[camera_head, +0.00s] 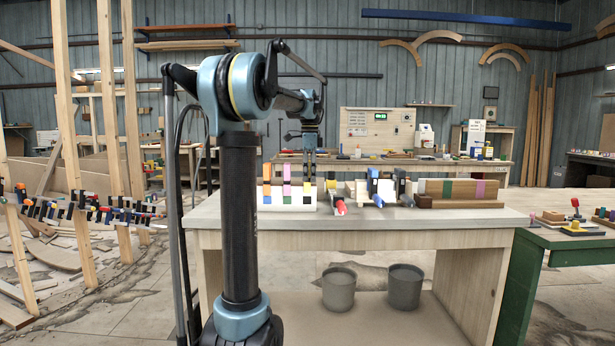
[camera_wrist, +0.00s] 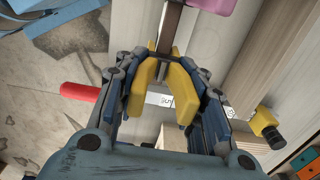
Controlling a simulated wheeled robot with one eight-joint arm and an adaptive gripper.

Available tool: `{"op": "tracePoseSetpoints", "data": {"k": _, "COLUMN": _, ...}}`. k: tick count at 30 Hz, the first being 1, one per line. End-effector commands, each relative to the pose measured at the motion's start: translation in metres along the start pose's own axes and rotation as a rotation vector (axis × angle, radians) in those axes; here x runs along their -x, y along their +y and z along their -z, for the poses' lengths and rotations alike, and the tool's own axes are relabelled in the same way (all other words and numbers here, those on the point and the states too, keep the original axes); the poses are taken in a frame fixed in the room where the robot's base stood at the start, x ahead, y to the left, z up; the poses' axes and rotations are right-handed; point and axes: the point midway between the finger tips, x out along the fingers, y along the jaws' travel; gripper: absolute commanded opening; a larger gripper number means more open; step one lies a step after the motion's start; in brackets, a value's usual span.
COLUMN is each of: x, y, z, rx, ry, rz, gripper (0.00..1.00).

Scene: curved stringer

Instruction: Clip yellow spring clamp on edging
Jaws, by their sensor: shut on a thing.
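In the wrist view my gripper (camera_wrist: 164,66) is shut on a yellow spring clamp (camera_wrist: 180,92), with one yellow handle against each finger. The clamp's far end points to the top of the picture and meets or overlaps a narrow brown strip (camera_wrist: 171,24). I cannot tell whether its jaws are around that strip or whether the strip is the edging. In the head view my gripper (camera_head: 309,150) hangs above the workbench, behind the rack of coloured clamps; the held clamp is not clear there.
A clamp rack (camera_head: 290,208) stands on the workbench (camera_head: 400,219). To its right are a red-ended clamp (camera_head: 340,208), other clamps and a wooden block (camera_head: 458,204). In the wrist view a red handle (camera_wrist: 80,92) lies left and a yellow-and-black piece (camera_wrist: 265,124) right of my fingers.

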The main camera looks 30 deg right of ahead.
Motion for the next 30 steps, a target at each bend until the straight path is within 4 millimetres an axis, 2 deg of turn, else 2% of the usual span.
{"op": "tracePoseSetpoints", "data": {"k": 18, "x": -0.0100, "y": 0.0000, "z": 0.0001, "rx": 0.000, "ry": 0.000, "rz": 0.000, "gripper": 0.03}}
{"op": "tracePoseSetpoints", "data": {"k": 19, "x": -0.0100, "y": 0.0000, "z": 0.0001, "rx": 0.000, "ry": 0.000, "rz": 0.000, "gripper": 0.38}}
{"op": "tracePoseSetpoints", "data": {"k": 22, "x": -0.0100, "y": 0.0000, "z": 0.0001, "rx": 0.000, "ry": 0.000, "rz": 0.000, "gripper": 0.60}}
{"op": "tracePoseSetpoints", "data": {"k": 30, "x": -0.0100, "y": 0.0000, "z": 0.0001, "rx": 0.000, "ry": 0.000, "rz": 0.000, "gripper": 0.61}}
